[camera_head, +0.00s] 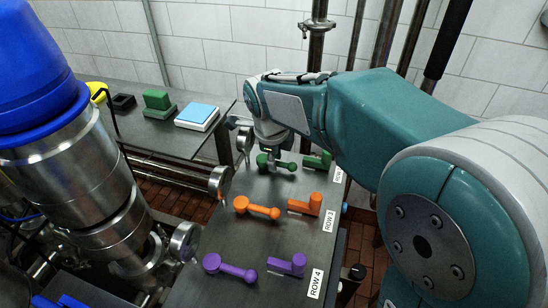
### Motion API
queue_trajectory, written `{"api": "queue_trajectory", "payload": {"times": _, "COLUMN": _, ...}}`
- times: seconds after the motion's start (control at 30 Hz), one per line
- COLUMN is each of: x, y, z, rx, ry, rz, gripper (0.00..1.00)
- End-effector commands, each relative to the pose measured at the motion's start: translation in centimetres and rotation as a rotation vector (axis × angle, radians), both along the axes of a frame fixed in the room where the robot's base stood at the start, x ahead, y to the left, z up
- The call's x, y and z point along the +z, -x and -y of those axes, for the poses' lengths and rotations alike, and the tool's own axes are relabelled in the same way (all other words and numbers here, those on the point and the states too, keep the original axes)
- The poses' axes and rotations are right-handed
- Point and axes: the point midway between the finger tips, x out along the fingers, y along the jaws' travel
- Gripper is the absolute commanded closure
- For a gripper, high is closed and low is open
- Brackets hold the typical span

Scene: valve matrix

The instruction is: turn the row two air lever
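A green row of levers sits at the far end of the dark valve panel (235,230). Its left green lever (285,166) lies flat, with my gripper (270,153) right over or at it. Its right green lever (318,160) stands just to the right. The label (339,174) beside this row is partly cut, so its number is hard to read. No air marking can be read on either lever. The gripper is small and partly hidden by my arm, so I cannot tell whether its fingers are closed or touch the lever.
Nearer on the panel are two orange levers (256,208) at ROW 3 and two purple levers (231,268) at ROW 4. Pipes with round flanges (220,182) line the left edge. A side table (150,98) holds several blocks. Vertical pipes (317,45) stand behind.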

Motion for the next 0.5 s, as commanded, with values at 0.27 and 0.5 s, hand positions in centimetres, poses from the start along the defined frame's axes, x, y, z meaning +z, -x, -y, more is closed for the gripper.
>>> {"api": "queue_trajectory", "payload": {"times": 0.27, "x": 4.5, "y": 0.7, "z": -0.5, "rx": 0.001, "ry": -0.003, "rz": 0.006, "gripper": 0.66}}
{"api": "queue_trajectory", "payload": {"times": 0.5, "x": 9.1, "y": 1.6, "z": -1.0, "rx": 0.002, "ry": -0.002, "rz": 0.006, "gripper": 0.66}}
